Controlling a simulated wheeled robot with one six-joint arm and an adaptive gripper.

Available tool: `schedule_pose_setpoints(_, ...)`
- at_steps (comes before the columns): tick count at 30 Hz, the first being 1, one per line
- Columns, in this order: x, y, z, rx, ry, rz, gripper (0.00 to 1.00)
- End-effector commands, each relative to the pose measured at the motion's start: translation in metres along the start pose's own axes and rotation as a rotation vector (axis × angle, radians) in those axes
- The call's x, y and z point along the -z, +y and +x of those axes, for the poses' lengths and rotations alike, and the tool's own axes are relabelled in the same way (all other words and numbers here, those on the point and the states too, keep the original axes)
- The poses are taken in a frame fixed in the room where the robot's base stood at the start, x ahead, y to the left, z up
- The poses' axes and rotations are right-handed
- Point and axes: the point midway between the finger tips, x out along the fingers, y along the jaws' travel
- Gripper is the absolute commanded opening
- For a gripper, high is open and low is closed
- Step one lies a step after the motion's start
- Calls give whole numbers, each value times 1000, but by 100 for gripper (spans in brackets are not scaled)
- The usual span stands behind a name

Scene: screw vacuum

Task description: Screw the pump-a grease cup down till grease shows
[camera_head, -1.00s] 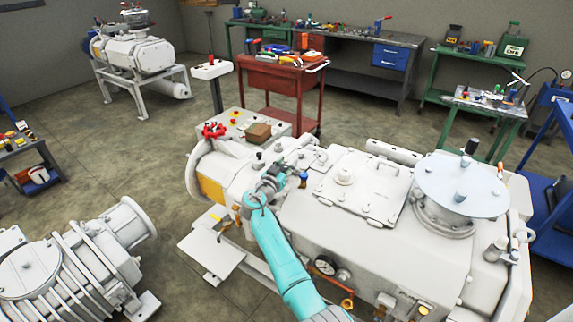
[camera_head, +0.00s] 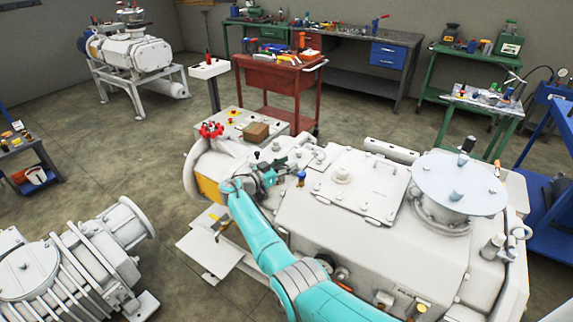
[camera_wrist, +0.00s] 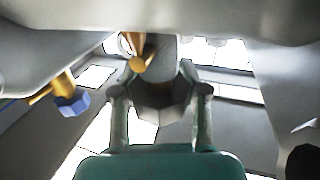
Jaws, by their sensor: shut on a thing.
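My gripper (camera_head: 284,164) is over the left part of the near pump (camera_head: 300,212), low against its top. In the wrist view its two fingers (camera_wrist: 160,96) stand on either side of a grey faceted piece (camera_wrist: 160,112), which I take for the grease cup. They are closed on it. A brass cone-ended piece (camera_wrist: 138,66) shows just above the fingers. I cannot tell how it joins the cup. The cup is too small to make out in the head view. No grease can be made out.
A brass fitting with a blue hex cap (camera_wrist: 72,102) is left of the fingers; a similar one (camera_head: 301,178) shows in the head view. A red handwheel (camera_head: 211,130) is left of my gripper. A red cart (camera_head: 280,85) stands behind.

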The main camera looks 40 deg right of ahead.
Motion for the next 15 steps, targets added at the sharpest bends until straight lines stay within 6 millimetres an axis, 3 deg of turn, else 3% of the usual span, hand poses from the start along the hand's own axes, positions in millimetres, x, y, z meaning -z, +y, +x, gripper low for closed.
schedule_pose_setpoints(12,-3,0,-3,-4,-4,-4,8)
schedule_pose_setpoints(13,-3,0,-3,-4,-4,-4,46)
schedule_pose_setpoints(14,-3,0,-3,-4,-3,-4,52)
schedule_pose_setpoints(15,-3,0,-3,-4,-3,-4,52)
